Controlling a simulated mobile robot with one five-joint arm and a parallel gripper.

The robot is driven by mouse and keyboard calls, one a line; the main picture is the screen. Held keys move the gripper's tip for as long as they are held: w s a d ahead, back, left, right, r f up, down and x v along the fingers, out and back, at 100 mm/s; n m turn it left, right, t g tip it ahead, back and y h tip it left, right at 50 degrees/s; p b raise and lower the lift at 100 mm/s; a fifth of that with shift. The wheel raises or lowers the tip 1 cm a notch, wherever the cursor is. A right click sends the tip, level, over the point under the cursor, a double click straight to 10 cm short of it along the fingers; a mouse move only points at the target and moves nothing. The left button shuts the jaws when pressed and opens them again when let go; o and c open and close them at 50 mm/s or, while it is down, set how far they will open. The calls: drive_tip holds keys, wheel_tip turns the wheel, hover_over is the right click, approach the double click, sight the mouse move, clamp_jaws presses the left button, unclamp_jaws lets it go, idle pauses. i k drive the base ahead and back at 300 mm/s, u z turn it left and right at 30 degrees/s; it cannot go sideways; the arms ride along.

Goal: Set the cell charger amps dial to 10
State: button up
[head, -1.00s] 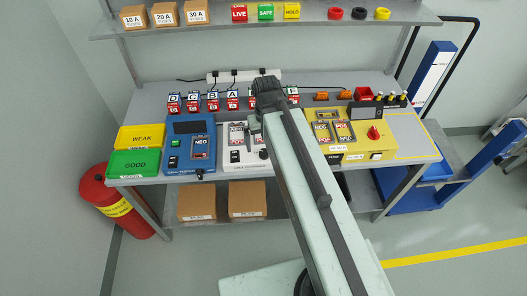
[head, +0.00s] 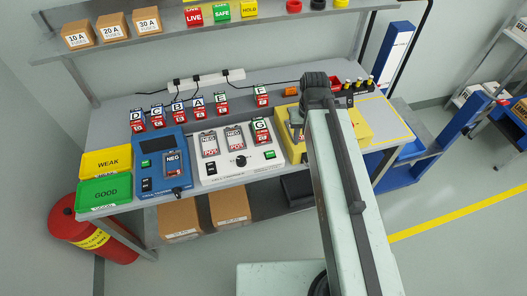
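A white unit (head: 246,173) with a black dial (head: 241,161) low on its front panel stands mid-bench; the print around the dial is too small to read. Two of its bays are empty, and cell G (head: 262,131) sits in the right one. I cannot read which unit is the cell charger.
A blue unit (head: 148,180) stands left of the white one, beside yellow (head: 105,162) and green (head: 104,193) trays. Several lettered cells stand behind, below a power strip (head: 206,80). A shelf (head: 165,48) overhangs the bench. A red drum (head: 62,215) stands at the left.

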sight(240, 160)
drive_tip(key=z, duration=0.5)
drive_tip(key=k, duration=1.4)
drive_tip(key=u, duration=1.7)
drive_tip(key=i, duration=1.05)
